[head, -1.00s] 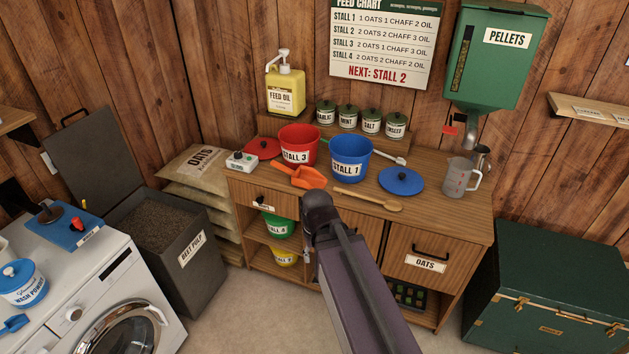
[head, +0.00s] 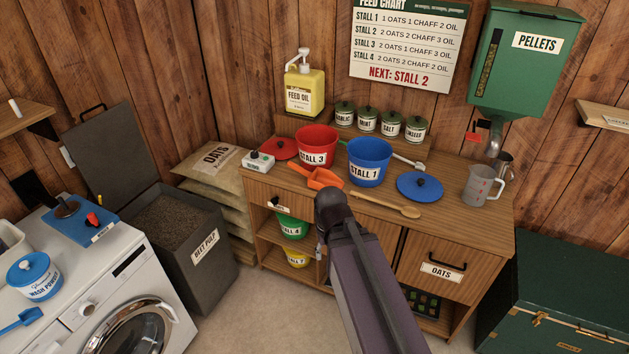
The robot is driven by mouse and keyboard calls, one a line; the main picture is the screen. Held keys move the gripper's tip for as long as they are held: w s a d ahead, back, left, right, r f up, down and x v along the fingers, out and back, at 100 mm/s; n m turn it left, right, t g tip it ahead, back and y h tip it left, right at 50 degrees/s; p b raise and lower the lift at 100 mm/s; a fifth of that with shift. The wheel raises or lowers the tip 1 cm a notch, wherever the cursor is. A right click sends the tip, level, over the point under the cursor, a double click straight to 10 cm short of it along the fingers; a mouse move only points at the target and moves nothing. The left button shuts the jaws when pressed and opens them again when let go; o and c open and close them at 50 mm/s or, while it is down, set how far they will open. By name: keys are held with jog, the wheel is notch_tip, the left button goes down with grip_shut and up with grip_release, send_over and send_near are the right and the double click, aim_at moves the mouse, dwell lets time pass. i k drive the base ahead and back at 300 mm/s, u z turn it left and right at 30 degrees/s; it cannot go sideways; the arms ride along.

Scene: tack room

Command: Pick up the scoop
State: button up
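An orange scoop (head: 324,179) lies on the wooden counter (head: 465,220), in front of the red STALL 3 bucket (head: 317,145) and left of the blue STALL 1 bucket (head: 369,163). A second, blue scoop (head: 22,320) lies on the washing machine at the lower left. My dark arm reaches up from the bottom middle, and its upper end shows just below the orange scoop in the picture. I cannot make out my gripper's fingers, so whether they are open or shut does not show. The orange scoop rests on the counter with nothing seen holding it.
A wooden spoon (head: 388,205), a blue lid (head: 420,187), a red lid (head: 281,149) and a measuring jug (head: 482,185) share the counter. A small control box (head: 258,161) stands left of the orange scoop. An open BEET PULP bin (head: 205,256) and green chest (head: 548,300) flank the cabinet.

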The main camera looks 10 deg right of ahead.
aim_at(320, 178)
jog(key=i, duration=0.9)
jog(key=z, duration=0.05)
